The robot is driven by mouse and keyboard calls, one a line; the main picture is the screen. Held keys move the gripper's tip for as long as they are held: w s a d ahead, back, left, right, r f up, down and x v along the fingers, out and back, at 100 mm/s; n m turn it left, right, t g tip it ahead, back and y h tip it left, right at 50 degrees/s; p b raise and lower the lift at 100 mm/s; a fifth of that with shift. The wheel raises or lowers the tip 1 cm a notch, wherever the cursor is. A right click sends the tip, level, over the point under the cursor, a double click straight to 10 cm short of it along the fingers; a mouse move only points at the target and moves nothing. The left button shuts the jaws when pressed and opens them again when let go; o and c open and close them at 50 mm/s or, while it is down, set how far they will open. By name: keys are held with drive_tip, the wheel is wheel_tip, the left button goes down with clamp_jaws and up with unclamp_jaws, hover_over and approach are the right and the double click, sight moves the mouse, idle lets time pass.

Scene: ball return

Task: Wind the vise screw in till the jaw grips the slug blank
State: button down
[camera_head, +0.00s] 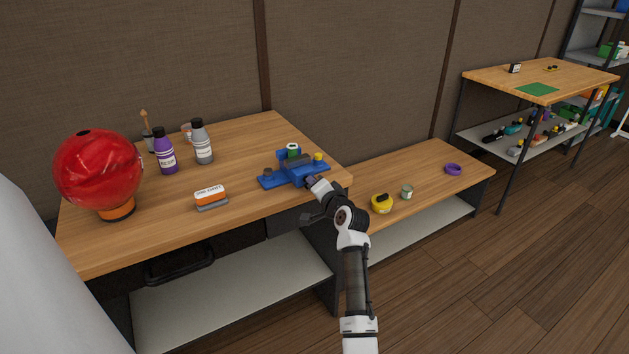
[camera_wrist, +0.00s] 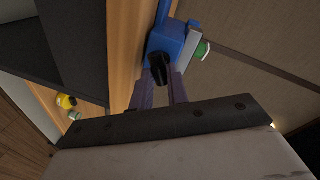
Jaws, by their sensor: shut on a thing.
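The blue vise (camera_head: 287,177) stands near the right end of the wooden bench, and its blue body (camera_wrist: 172,38) also fills the top middle of the wrist view. My gripper (camera_head: 313,186) reaches the vise from the front right. In the wrist view my gripper's fingers (camera_wrist: 163,84) are closed about the dark screw handle (camera_wrist: 159,69). A round green-and-white thing (camera_head: 293,149) shows at the vise's back, and green also shows beside a grey block in the wrist view (camera_wrist: 203,50). I cannot tell whether this is the slug blank, or whether the jaw touches it.
A red globe (camera_head: 98,165), purple bottle (camera_head: 165,150), grey bottle (camera_head: 202,142) and orange-and-white block (camera_head: 210,196) stand left on the bench. A lower table at right holds a yellow thing (camera_head: 381,205), a small jar (camera_head: 406,192) and a purple ring (camera_head: 453,169).

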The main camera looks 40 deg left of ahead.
drive_tip(key=shift+s+f+m+g+y+p, duration=0.2)
drive_tip(key=shift+m+g+y+p, duration=0.8)
drive_tip(key=shift+m, duration=3.55)
drive_tip(key=shift+w+f+m+g+y+p, duration=0.15)
drive_tip(key=shift+f+m+y+p, duration=0.3)
drive_tip(key=shift+m+p, duration=2.65)
drive_tip(key=shift+s+f+m+g+y+b, duration=0.15)
drive_tip(key=shift+m+g+y, duration=0.5)
drive_tip(key=shift+m, duration=5.3)
drive_tip(key=shift+w+m, duration=0.1)
drive_tip(key=shift+m, duration=0.2)
drive_tip(key=c, duration=1.4)
unclamp_jaws()
drive_tip(key=shift+r, duration=0.1)
drive_tip(key=shift+o, duration=0.2)
